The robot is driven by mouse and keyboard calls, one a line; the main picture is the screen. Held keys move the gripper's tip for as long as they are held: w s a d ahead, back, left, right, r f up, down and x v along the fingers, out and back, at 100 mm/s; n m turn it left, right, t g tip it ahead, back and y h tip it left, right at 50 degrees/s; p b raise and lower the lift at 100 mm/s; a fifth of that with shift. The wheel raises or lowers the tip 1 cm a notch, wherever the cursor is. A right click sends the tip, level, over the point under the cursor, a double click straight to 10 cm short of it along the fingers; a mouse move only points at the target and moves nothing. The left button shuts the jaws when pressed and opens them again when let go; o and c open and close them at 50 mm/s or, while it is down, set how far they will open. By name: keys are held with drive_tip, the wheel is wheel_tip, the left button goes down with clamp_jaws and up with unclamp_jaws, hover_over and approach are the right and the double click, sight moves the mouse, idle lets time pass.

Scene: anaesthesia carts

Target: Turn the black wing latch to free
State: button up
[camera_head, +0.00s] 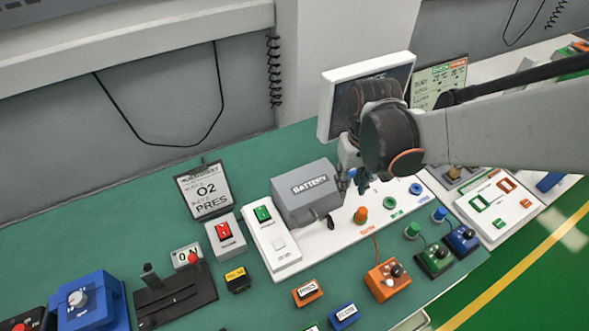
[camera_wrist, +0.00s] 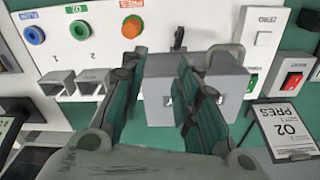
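The black wing latch (camera_head: 331,222) is a small dark piece at the front of the grey battery box (camera_head: 308,205). In the wrist view the latch (camera_wrist: 178,38) stands at the far edge of the box (camera_wrist: 155,100), ahead of my fingertips. My gripper (camera_head: 357,181) is just right of the box in the head view. In the wrist view my gripper (camera_wrist: 158,68) has its two fingers apart, with the box showing between and beyond them. Nothing is held, and the fingers look clear of the latch. Part of the box is hidden behind the fingers.
An orange knob (camera_head: 361,215) stands on the white panel close to the latch. Green and blue ports (camera_head: 389,202) lie to its right. A white panel with a green rocker switch (camera_head: 262,213) adjoins the box's left. A monitor (camera_head: 340,75) stands behind my wrist.

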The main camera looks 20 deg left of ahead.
sight(332, 223)
drive_tip(key=shift+n, duration=0.4)
drive_tip(key=s+f+b, duration=0.1)
drive_tip(key=f+b, duration=0.2)
drive_tip(key=f, duration=0.1)
drive_tip(key=s+a+f+b, duration=0.1)
drive_tip(key=f+b, duration=0.2)
drive_tip(key=f, duration=0.1)
drive_tip(key=s+a+f+b, duration=0.1)
drive_tip(key=f+b, duration=0.2)
drive_tip(key=f, duration=0.2)
drive_tip(key=shift+s+a+f, duration=0.1)
drive_tip(key=shift+f+b, duration=0.3)
drive_tip(key=shift+f, duration=0.2)
drive_tip(key=shift+s+r, duration=0.1)
clamp_jaws()
